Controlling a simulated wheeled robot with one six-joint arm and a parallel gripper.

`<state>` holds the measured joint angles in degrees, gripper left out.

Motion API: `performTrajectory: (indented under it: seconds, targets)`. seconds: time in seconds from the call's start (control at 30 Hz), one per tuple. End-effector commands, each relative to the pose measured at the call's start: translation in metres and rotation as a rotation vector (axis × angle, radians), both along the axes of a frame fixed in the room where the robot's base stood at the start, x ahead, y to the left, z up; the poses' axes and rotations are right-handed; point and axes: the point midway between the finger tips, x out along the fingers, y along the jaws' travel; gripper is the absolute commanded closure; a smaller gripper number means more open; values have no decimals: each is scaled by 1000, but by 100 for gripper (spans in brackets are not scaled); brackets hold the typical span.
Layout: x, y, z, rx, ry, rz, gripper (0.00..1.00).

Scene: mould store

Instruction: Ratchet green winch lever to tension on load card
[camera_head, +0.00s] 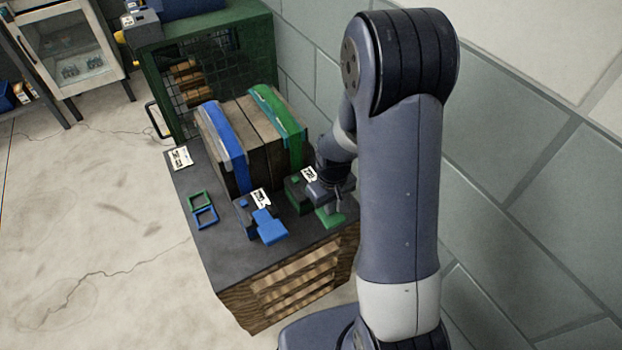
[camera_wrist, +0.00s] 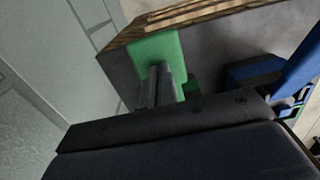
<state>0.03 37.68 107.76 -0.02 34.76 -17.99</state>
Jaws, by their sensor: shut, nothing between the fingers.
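The green winch lever (camera_head: 331,219) sticks out toward the front of the dark bench top, at the right winch. Its flat green paddle shows in the wrist view (camera_wrist: 158,48). My gripper (camera_head: 333,207) is shut and empty, with its fingertips (camera_wrist: 158,72) at the paddle; I cannot tell whether they touch it. The green strap (camera_head: 278,115) runs over the wooden load (camera_head: 250,125). A small card (camera_head: 309,174) with print too small to read stands at the green winch. The load card (camera_head: 180,158) may be the white one at the bench's left edge; its print is unreadable.
A blue winch lever (camera_head: 269,227) stands close left of the green one, with a blue strap (camera_head: 224,135) behind it. Blue and green square frames (camera_head: 205,217) lie on the left of the bench (camera_head: 230,262). A grey block wall (camera_head: 520,170) is close on the right.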

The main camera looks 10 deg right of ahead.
Motion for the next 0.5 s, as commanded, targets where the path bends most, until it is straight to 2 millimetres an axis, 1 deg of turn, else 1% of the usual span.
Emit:
performTrajectory:
  seconds: [0.17,0.23,0.5]
  targets:
    - [2,1,3,0,-7,0,100]
    - [3,1,7,1,-8,0,100]
    - [2,0,34,0,-7,1,100]
